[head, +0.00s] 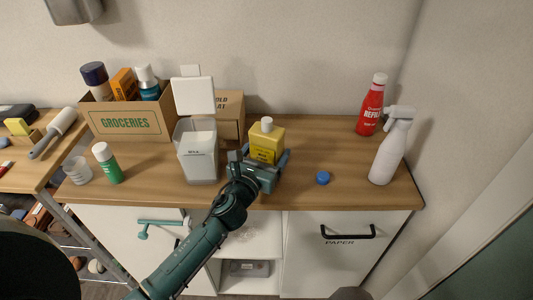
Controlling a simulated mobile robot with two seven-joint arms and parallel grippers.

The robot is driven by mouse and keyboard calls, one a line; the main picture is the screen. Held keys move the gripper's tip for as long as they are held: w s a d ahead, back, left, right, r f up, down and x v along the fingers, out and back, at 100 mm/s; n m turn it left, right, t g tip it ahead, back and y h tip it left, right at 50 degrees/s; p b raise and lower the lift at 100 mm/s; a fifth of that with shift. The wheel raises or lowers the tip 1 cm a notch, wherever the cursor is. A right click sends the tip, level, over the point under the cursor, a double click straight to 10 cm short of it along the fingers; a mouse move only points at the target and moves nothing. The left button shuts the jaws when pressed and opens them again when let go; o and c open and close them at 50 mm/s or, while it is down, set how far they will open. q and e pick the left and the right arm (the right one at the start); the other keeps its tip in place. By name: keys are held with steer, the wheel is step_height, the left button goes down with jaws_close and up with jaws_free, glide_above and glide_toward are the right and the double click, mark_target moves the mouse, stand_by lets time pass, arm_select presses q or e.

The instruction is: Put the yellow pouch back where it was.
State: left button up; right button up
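The yellow pouch (266,142) has a white cap and stands upright above the middle of the wooden counter, right of the white open-lidded bin. My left gripper (262,166) is at its front, with its fingers to either side of the pouch's lower part. The gripper hides the pouch's base, so I cannot tell whether it touches the counter or whether the fingers press on it. My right gripper is not in view.
On the counter (330,150) are a groceries box (125,122), white bin (197,150), green bottle (108,163), cardboard box (229,110), blue cap (322,178), red refill bottle (371,105) and white spray bottle (391,148). The counter right of the pouch is mostly clear.

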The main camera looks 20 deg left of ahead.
arm_select(q)
steer(key=shift+r, duration=0.15)
steer(key=o, duration=1.8)
steer(key=shift+f, duration=0.25)
steer(key=shift+r, duration=0.25)
steer(key=s, duration=0.4)
steer(key=s+a+b, duration=0.1)
steer(key=s, duration=0.7)
steer(key=shift+a, duration=0.15)
